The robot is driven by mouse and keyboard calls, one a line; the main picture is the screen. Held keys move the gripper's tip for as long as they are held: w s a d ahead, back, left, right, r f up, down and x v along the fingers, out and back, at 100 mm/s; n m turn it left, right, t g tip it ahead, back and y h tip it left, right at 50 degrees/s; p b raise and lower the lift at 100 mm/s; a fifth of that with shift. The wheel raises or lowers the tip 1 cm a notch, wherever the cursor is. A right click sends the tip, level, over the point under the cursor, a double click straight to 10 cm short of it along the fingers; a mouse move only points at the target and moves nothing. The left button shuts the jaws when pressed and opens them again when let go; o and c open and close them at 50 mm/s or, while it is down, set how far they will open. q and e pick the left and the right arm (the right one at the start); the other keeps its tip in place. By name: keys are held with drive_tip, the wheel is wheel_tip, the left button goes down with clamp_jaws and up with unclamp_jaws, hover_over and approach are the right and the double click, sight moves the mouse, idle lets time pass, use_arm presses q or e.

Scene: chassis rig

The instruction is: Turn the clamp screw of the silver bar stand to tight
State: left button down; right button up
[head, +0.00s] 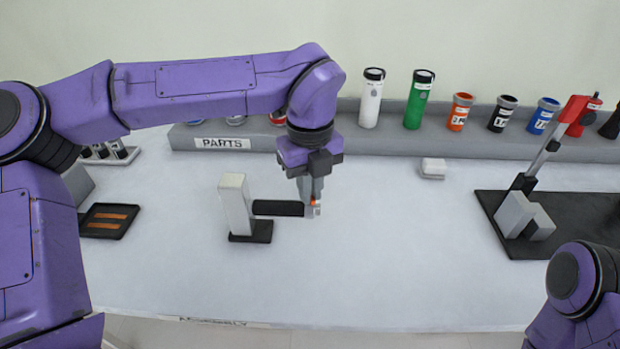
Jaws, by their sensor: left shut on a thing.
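The bar stand (234,200) has a pale silver-grey upright block on a black base plate (255,237), on the table left of centre. A dark horizontal bar (277,208) runs from the block to the right. My left gripper (312,204) points down at the right end of this bar and is shut on a small part there, which I take to be the clamp screw. A small orange-red spot (316,203) shows at the fingertips. The fingers hide most of the screw, so its turn position cannot be read. My right gripper is out of view; only part of the right arm shows at lower right.
A grey shelf marked PARTS (222,143) runs along the back with bottles and several labelled cups. A small white block (433,167) lies before it. A red-armed stand (548,150) is on a black mat at right. A dark tray (108,220) is at left. The front middle table is clear.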

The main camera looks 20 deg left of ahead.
use_arm(q)
drive_tip(key=m+p, duration=0.2)
drive_tip(key=m, duration=0.2)
drive_tip(key=shift+r+p, duration=0.2)
drive_tip(key=shift+p, duration=0.15)
drive_tip(key=shift+f+m+p, duration=0.1)
drive_tip(key=shift+m+p, duration=0.5)
drive_tip(key=shift+m, duration=0.2)
drive_tip(key=shift+f, duration=0.1)
drive_tip(key=c, duration=1.2)
unclamp_jaws()
wheel_tip(320, 180, up, 11)
drive_tip(key=shift+f, duration=0.2)
